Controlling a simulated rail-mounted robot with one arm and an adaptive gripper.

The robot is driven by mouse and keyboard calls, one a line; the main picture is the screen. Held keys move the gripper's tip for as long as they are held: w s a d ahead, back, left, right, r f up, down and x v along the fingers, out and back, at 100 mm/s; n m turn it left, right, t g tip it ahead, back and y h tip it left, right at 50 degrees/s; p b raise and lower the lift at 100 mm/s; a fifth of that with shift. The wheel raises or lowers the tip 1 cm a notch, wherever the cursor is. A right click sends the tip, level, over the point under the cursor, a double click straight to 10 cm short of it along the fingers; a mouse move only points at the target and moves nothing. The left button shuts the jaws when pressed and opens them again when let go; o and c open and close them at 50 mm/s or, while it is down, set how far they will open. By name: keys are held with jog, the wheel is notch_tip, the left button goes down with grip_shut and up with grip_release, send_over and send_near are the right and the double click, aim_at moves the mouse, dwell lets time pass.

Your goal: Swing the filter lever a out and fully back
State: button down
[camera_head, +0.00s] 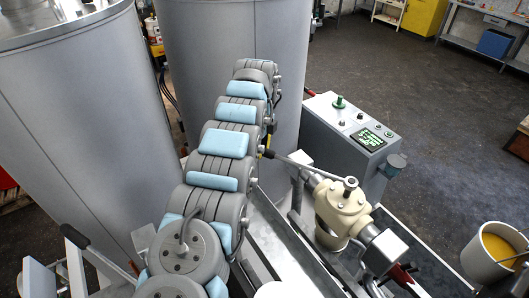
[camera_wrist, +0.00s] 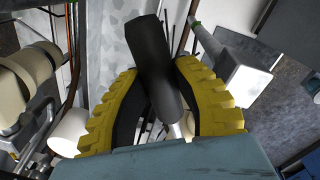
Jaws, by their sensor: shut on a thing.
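The filter lever (camera_head: 305,165) is a thin grey bar in the head view. It runs left from the top of the cream filter body (camera_head: 343,205) and its outer end meets my arm. My gripper (camera_wrist: 160,75) has yellow ribbed fingers with black inner pads, closed on both sides of the lever's black handle (camera_wrist: 153,48) in the wrist view. A short light metal shaft (camera_wrist: 177,130) shows at the handle's near end. In the head view my gripper is mostly hidden behind my arm; only a bit of yellow shows at the lever's end.
Two large grey drums (camera_head: 235,70) stand behind and left of my arm. A grey control box (camera_head: 350,135) with buttons and a small screen stands behind the filter. A white bucket (camera_head: 485,255) with yellow contents is at the right. Open floor lies beyond.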

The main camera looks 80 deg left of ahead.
jog(key=shift+w+a+f, duration=0.1)
jog(key=shift+w+f, duration=0.05)
dwell(0.6)
jog(key=c, duration=0.8)
grip_release()
jog(key=shift+a, duration=0.15)
jog(key=shift+d+r, duration=0.2)
jog(key=shift+d, duration=0.05)
